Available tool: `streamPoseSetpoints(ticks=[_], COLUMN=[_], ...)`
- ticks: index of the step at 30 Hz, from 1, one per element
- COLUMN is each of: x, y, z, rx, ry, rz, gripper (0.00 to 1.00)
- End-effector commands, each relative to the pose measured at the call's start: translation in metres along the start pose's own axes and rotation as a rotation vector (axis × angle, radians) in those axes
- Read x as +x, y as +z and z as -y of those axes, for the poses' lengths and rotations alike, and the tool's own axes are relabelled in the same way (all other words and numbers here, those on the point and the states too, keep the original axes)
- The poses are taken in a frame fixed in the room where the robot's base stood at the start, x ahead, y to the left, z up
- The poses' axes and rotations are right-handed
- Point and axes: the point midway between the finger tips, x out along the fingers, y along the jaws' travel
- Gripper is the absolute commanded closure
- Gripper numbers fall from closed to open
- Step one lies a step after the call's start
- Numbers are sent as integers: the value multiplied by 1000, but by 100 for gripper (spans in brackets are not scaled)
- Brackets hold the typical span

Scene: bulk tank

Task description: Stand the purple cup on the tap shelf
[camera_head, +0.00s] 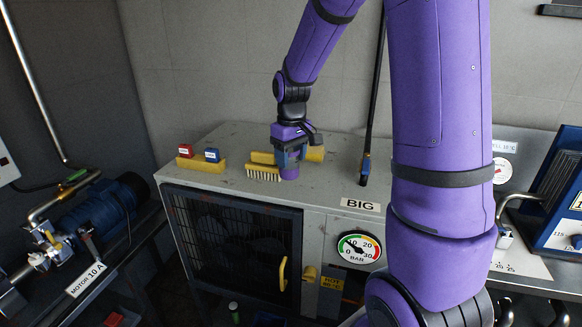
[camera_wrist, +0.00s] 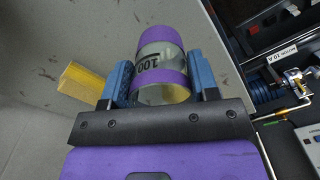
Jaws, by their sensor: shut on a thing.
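The purple cup (camera_wrist: 160,80) has purple bands and a clear middle marked 100. It sits between the two blue fingers of my gripper (camera_wrist: 163,88), which is shut on it. In the head view the cup (camera_head: 290,173) shows below my gripper (camera_head: 289,160), over the grey cabinet top (camera_head: 235,140). I cannot tell whether its base touches the cabinet. A bent chrome tap (camera_head: 512,208) stands at the right above a pale metal ledge (camera_head: 520,264); I cannot tell for sure that this is the tap shelf. My arm hides part of that side.
A yellow brush (camera_head: 264,174) lies just left of the cup, and a yellow object (camera_head: 316,153) lies right of it. A yellow block with red and blue tops (camera_head: 202,162) is farther left.

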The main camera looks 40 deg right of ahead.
Motion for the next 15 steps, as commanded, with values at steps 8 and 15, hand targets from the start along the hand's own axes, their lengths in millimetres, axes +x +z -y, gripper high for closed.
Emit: streamPoseSetpoints(ticks=[8, 15], x=[32, 33], y=[2, 2], z=[0, 0], rx=[0, 0], ry=[-1, -1], rz=[4, 4], gripper=[68, 68])
